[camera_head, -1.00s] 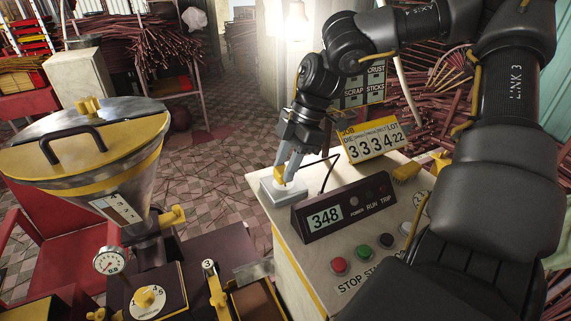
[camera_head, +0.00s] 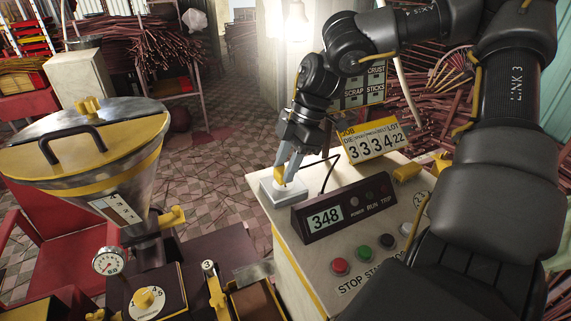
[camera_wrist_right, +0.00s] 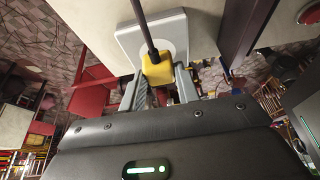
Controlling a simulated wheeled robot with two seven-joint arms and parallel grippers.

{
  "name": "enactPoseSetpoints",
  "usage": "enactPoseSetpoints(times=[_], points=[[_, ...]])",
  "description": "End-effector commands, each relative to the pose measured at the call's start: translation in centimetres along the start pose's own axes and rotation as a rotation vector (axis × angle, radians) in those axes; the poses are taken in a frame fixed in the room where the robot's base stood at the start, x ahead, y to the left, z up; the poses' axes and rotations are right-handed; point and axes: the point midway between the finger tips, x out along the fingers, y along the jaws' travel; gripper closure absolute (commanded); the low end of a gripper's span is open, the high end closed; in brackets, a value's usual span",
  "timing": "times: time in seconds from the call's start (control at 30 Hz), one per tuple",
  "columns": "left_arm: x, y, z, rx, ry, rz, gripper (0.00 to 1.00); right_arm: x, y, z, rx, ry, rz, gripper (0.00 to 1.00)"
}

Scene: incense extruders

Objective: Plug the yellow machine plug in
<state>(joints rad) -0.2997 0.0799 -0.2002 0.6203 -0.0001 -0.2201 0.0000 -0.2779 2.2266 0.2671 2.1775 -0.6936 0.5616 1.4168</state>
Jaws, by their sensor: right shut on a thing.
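The yellow plug (camera_head: 281,176) is between the fingertips of my right gripper (camera_head: 286,170), which is shut on it. The plug is right over the pale socket box (camera_head: 285,197) at the back-left corner of the cream cabinet top. In the right wrist view the yellow plug (camera_wrist_right: 157,68) with its dark cord sits at the fingertips (camera_wrist_right: 160,85), in front of the pale box (camera_wrist_right: 132,38) with a round face. The plug's underside is hidden, so I cannot tell how deep it sits. My left gripper is not in view.
A dark display unit (camera_head: 346,205) reading 348 stands just right of the socket box. A yellow lot counter (camera_head: 371,138) is behind it. Red, green and black buttons (camera_head: 363,252) lie in front. The hopper machine (camera_head: 84,150) stands left.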

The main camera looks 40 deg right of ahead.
Motion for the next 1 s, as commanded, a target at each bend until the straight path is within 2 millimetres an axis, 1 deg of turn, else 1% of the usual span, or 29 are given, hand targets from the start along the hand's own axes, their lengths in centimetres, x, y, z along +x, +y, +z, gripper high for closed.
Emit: enactPoseSetpoints(times=[0.67, 0.7, 0.87, 0.9, 1.0], points=[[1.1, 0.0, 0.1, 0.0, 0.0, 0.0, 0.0, 1.1, 0.0, 0.4, 0.0, 0.0, 0.0, 0.91], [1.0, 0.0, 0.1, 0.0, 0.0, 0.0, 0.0, 1.0, 0.0, 0.4, 0.0, 0.0, 0.0, 0.65], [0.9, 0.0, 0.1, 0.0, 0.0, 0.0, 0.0, 1.0, 0.0, 0.4, 0.0, 0.0, 0.0, 0.44], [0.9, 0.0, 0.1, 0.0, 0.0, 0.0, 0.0, 1.0, 0.0, 0.4, 0.0, 0.0, 0.0, 0.43], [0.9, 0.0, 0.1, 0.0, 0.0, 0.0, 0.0, 1.0, 0.0, 0.4, 0.0, 0.0, 0.0, 0.43]])
